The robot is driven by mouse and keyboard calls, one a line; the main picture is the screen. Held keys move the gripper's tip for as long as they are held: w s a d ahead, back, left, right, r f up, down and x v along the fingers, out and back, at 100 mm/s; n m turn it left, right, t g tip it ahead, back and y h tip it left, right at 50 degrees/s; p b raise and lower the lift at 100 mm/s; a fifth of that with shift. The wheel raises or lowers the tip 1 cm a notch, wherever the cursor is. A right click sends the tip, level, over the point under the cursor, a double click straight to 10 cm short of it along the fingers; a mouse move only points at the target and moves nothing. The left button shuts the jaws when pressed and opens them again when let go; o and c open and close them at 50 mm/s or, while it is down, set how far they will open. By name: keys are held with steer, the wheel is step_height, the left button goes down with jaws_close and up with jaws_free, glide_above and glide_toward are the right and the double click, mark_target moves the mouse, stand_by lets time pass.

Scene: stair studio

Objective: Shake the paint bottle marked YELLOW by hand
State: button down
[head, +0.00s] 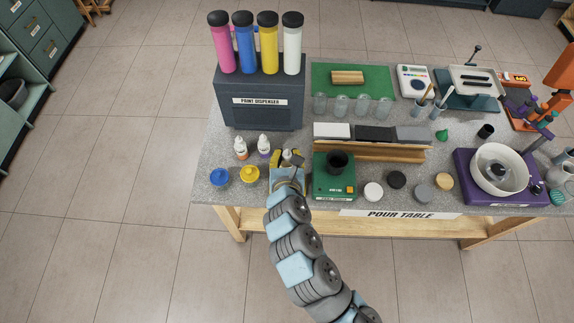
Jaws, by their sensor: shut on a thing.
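My gripper (287,163) is at the front left part of the table, shut on a small white-capped bottle (287,155). Only the cap and top of this bottle show; the fingers and wrist hide its body, so I cannot read its marking. I cannot tell whether it touches the table. Two similar small white bottles stand upright to its left, one with an orange label (241,149) and one with a purplish label (264,146). Their words are too small to read.
A blue pot (220,177) and a yellow pot (250,174) sit left of my gripper. A green scale with a black cup (337,162) is close on its right. The paint dispenser (259,104) stands behind. A purple-based white bowl (498,170) is far right.

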steer(key=r, duration=0.4)
steer(key=shift+w+r, duration=0.15)
steer(key=shift+w, duration=0.05)
steer(key=f, duration=0.4)
steer(key=shift+s+a+f, duration=0.1)
steer(key=shift+s+f, duration=0.1)
steer(key=shift+f, duration=0.15)
steer(key=r, duration=0.4)
steer(key=shift+w+d+r, duration=0.2)
steer(key=shift+r, duration=0.2)
steer(key=f, duration=0.4)
steer(key=shift+s+a+f, duration=0.1)
steer(key=shift+s+f, duration=0.1)
steer(key=shift+f, duration=0.2)
steer(key=shift+w+r, duration=0.15)
steer(key=shift+r, duration=0.05)
steer(key=shift+f, duration=0.1)
